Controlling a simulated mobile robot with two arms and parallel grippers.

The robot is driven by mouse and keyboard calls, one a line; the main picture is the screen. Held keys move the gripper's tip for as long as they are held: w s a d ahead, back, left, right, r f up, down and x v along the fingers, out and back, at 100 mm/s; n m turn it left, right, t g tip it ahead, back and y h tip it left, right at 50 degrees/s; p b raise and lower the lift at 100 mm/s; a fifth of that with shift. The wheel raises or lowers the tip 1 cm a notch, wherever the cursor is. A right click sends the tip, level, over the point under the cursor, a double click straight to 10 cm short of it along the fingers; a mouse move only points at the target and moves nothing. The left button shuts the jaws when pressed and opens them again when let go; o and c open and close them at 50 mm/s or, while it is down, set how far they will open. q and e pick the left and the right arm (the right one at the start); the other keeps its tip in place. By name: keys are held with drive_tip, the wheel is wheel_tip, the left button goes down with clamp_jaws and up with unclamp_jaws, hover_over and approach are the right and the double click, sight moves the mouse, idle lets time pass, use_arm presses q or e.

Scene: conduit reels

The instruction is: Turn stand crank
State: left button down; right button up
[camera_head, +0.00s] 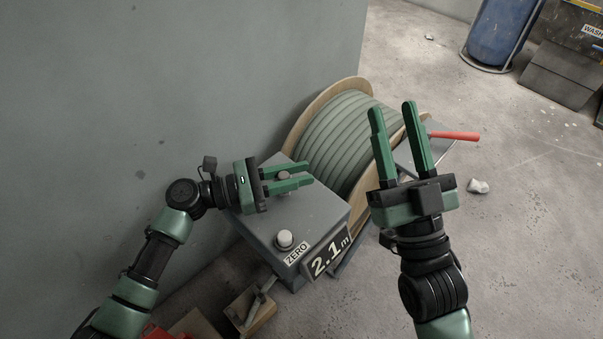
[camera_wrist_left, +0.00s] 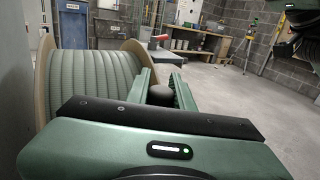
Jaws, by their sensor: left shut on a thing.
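The stand crank's red handle (camera_head: 455,135) sticks out to the right beyond the reel, behind my right gripper's fingers. It also shows small in the left wrist view (camera_wrist_left: 158,39). A reel of grey-green conduit (camera_head: 345,138) with wooden flanges stands behind a grey box (camera_head: 318,212). My left gripper (camera_head: 288,177) is shut on a dark round knob (camera_wrist_left: 160,94) at the top of that box, with one finger on either side. My right gripper (camera_head: 393,108) is open and empty, fingers pointing away, in front of the reel's right flange and apart from the handle.
The grey box carries a white button (camera_head: 285,238), a ZERO label and a display (camera_head: 330,255) reading 2.1 m. A small wooden box (camera_head: 250,310) lies below. A grey wall (camera_head: 170,90) stands at left. Open floor (camera_head: 530,220) lies right, with a blue drum (camera_head: 497,35) behind.

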use_arm(q)
drive_tip(key=shift+s+a+m+g+h+b, duration=0.15)
drive_tip(key=shift+a+m+g, duration=0.1)
drive_tip(key=shift+m+g, duration=0.55)
drive_tip(key=shift+s+a+m+g+h+b, duration=0.2)
drive_tip(key=shift+m+g, duration=0.2)
drive_tip(key=shift+g, duration=0.7)
use_arm(e)
drive_tip(key=shift+s+d+r+t+y, duration=0.15)
drive_tip(key=shift+s+r+t+y, duration=0.35)
drive_tip(key=shift+s+r+t, duration=0.65)
drive_tip(key=shift+r, duration=0.2)
use_arm(q)
drive_tip(key=c, duration=1.2)
unclamp_jaws()
drive_tip(key=shift+a, duration=0.25)
drive_tip(key=a+p, duration=0.1)
drive_tip(key=a, duration=0.5)
drive_tip(key=shift+s+a+p, duration=0.15)
drive_tip(key=shift+p, duration=0.15)
drive_tip(key=shift+a, duration=0.55)
use_arm(e)
drive_tip(key=w+f+g+h, duration=0.1)
drive_tip(key=w+f+g, duration=0.3)
drive_tip(key=f, duration=0.1)
drive_tip(key=shift+f, duration=0.3)
